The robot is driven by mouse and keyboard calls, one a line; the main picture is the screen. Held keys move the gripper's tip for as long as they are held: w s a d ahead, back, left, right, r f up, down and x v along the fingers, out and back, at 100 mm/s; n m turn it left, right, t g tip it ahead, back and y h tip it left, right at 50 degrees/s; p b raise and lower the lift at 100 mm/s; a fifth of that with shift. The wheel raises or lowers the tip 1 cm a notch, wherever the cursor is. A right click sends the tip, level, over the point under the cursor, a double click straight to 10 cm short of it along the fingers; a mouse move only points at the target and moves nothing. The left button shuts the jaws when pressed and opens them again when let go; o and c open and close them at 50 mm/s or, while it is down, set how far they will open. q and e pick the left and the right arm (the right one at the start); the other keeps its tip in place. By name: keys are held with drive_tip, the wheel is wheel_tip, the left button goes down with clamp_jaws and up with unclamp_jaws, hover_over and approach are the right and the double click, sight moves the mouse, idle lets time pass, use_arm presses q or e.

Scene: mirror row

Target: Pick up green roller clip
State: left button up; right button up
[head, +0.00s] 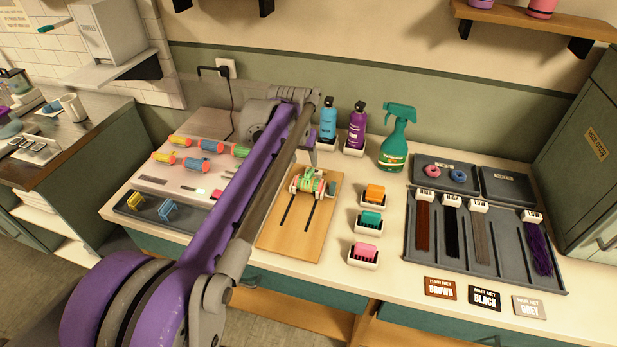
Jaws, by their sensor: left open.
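A dark tray (125,209) at the left holds a yellow clip (136,201) and a blue clip (168,210). No separate green clip is plain to see; my arm hides the tray's right part. My right gripper is not in view.
Yellow, blue and green rollers (240,151) lie on a pale panel at left. Blue (328,122) and purple (357,127) bottles and a green spray bottle (394,143) stand behind. Brushes in white holders (363,256) and a hair tray (505,280) are at right.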

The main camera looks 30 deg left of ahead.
sight(310, 170)
use_arm(q)
drive_tip(key=x, duration=0.4)
drive_tip(key=d+x, duration=0.1)
drive_tip(key=x, duration=0.1)
drive_tip(key=shift+w+a+f, duration=0.1)
drive_tip(key=shift+w+f, duration=0.05)
drive_tip(key=shift+w, duration=0.35)
clamp_jaws()
